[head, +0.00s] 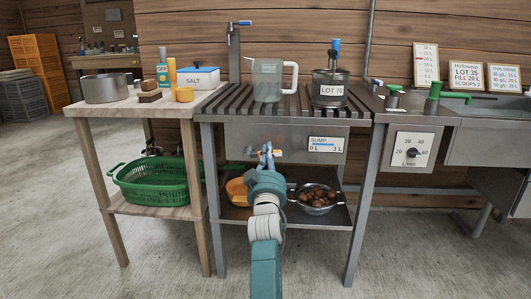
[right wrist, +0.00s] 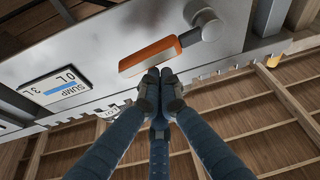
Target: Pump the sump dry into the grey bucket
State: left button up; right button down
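The sump gauge (head: 325,144) is a label with a blue bar between 0 L and 3 L on the steel front of the slatted bench. It also shows upside down in the right wrist view (right wrist: 58,88). An orange lever (right wrist: 148,57) on a grey pivot (right wrist: 206,25) sits on the same front. My right gripper (head: 266,152) is in front of that panel. In the right wrist view its fingertips (right wrist: 160,76) are together, just beside the lever, with nothing seen between them. My left gripper is not in view. I cannot make out a grey bucket.
A jug (head: 267,80) and a lidded LOT 70 pot (head: 328,88) stand on the slatted top (head: 297,103). The lower shelf holds a bowl of chestnuts (head: 316,198) and a yellow item (head: 237,191). A wooden table (head: 130,106) stands left, a sink (head: 492,108) right. The front floor is clear.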

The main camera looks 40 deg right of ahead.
dwell(0.7)
notch_tip(320, 180, up, 10)
jog(key=shift+f, duration=0.1)
dwell(0.3)
